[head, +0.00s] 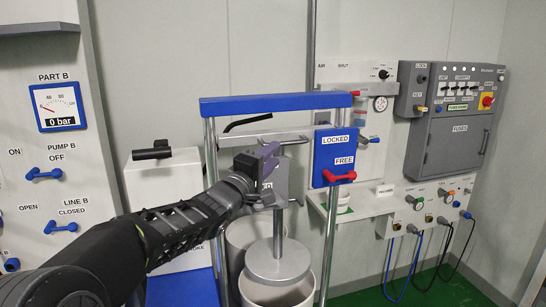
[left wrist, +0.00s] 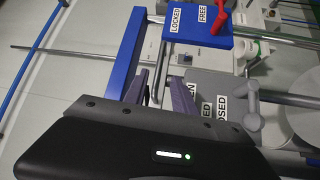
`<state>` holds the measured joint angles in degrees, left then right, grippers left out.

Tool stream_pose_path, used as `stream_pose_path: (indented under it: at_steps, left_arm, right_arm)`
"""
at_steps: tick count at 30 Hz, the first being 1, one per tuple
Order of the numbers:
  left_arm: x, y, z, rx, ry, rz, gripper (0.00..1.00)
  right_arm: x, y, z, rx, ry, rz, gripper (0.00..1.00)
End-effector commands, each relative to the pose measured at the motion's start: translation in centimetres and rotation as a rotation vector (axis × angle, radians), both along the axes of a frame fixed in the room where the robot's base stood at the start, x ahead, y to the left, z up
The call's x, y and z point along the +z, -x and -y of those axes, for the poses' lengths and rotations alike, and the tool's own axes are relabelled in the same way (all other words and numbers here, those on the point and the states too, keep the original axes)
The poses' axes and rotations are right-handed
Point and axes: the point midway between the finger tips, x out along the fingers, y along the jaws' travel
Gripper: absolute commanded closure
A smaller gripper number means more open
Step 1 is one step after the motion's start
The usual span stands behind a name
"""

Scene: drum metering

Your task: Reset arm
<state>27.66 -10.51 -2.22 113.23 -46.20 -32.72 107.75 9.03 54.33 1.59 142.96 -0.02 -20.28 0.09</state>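My left arm reaches in from the left in the head view. Its gripper (head: 266,172) is in front of the blue-topped frame, beside a grey block (head: 281,178) above the round follower plate (head: 277,262). In the left wrist view the two purple-grey fingers (left wrist: 160,92) stand apart with nothing clearly held between them. A thin grey bar of the frame shows behind them; I cannot tell whether they touch it. A blue panel (head: 335,157) marked LOCKED and FREE carries a red lever (head: 340,176), lying across near FREE. My right gripper is out of view.
The blue crossbar (head: 276,103) and its posts enclose the space around the gripper. An open white drum (head: 248,293) stands below. A gauge panel (head: 57,107) is at left. A grey fuse cabinet (head: 455,130) and hanging cables are at right. Green floor (head: 440,293) shows at lower right.

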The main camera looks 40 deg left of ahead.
Motion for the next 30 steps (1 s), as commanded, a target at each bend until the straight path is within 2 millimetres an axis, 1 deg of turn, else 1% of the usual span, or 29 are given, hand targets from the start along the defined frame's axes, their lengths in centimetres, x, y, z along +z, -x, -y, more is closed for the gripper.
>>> stream_pose_path:
  at_steps: [11,14,17,20,21,23,24,26,27,29,30]
  left_arm:
    - [-0.2,-0.1,0.1,0.0,-0.001,-0.003,0.68]
    - [-1.5,-0.7,0.4,-0.005,-0.003,-0.025,0.68]
    - [-4.5,-1.9,1.4,-0.017,-0.013,-0.077,0.68]
    - [-9.4,-3.5,3.2,-0.04,-0.034,-0.162,0.68]
    - [-11.8,-4.1,4.2,-0.054,-0.048,-0.205,0.68]
    - [-15.9,-4.9,6.0,-0.08,-0.071,-0.277,0.68]
    - [-18.8,-5.3,7.3,-0.1,-0.089,-0.328,0.68]
    - [-23.3,-5.5,9.6,-0.138,-0.121,-0.409,0.68]
    - [-26.2,-5.4,11.2,-0.166,-0.144,-0.462,0.68]
    - [-30.5,-5.0,13.8,-0.214,-0.181,-0.542,0.68]
    - [-33.4,-4.4,15.5,-0.248,-0.207,-0.596,0.68]
  right_arm:
    - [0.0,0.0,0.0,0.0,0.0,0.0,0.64]
    - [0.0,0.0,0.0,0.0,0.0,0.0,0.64]
    - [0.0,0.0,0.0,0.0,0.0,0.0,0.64]
    - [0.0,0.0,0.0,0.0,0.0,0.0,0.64]
    - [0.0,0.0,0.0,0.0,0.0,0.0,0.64]
    - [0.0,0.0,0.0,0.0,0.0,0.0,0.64]
    - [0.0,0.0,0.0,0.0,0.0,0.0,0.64]
    - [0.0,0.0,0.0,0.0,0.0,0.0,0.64]
    - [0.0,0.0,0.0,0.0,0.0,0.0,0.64]
    - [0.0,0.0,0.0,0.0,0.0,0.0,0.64]
    - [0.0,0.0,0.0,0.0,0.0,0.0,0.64]
